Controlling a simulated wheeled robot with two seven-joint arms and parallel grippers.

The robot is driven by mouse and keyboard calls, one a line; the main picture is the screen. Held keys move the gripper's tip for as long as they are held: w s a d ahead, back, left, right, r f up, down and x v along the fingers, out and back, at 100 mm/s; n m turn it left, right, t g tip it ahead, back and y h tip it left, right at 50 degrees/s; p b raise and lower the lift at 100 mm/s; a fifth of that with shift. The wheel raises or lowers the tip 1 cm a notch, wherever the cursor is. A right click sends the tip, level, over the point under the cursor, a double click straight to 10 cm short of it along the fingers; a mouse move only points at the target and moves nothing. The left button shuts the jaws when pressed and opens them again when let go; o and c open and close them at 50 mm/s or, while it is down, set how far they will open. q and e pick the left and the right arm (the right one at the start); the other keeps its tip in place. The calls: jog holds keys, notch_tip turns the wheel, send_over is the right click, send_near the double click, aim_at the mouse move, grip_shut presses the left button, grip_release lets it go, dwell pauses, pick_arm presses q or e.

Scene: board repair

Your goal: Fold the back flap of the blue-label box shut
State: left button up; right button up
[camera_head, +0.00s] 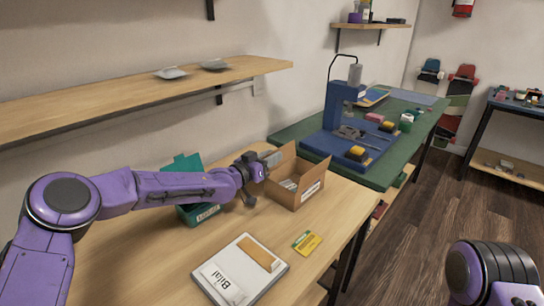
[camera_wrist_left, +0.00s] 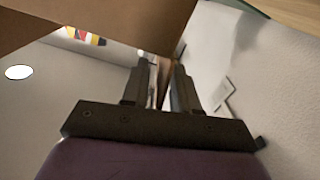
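The brown cardboard box (camera_head: 285,195) stands on the wooden bench with a pale label on its front side; the label's colour is too small to tell. Its top is open, with one flap raised at the back left (camera_head: 284,157) and one at the right (camera_head: 316,169). Grey contents show inside. My left gripper (camera_head: 272,158) is at the back left flap, fingers pointing right. In the left wrist view the fingers (camera_wrist_left: 162,75) are a narrow gap apart, with brown cardboard (camera_wrist_left: 110,22) close beyond them; contact cannot be told. My right gripper is out of view.
A teal box (camera_head: 188,165) with a raised lid stands under my left forearm. A clipboard (camera_head: 265,282) and a yellow card (camera_head: 307,243) lie in front. A blue press (camera_head: 340,120) stands on the green mat behind right. A shelf (camera_head: 120,95) runs along the wall.

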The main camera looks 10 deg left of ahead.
pick_arm(q)
jog(key=shift+w+d, duration=0.25)
grip_shut()
jog(key=shift+d, duration=0.1)
jog(key=shift+s+d+f+m+b, duration=0.1)
jog(key=shift+s+d+m+b, duration=0.2)
jog(key=shift+m+b, duration=0.7)
jog(key=shift+s+d+m+b, duration=0.2)
jog(key=shift+d+m+b, duration=0.3)
jog(key=shift+m, duration=0.75)
jog(key=shift+s+d+f+m+b, duration=0.1)
jog(key=shift+s+d+m+b, duration=0.15)
jog(key=shift+m+b, duration=0.75)
jog(key=shift+r+m, duration=0.1)
jog(key=shift+m, duration=0.15)
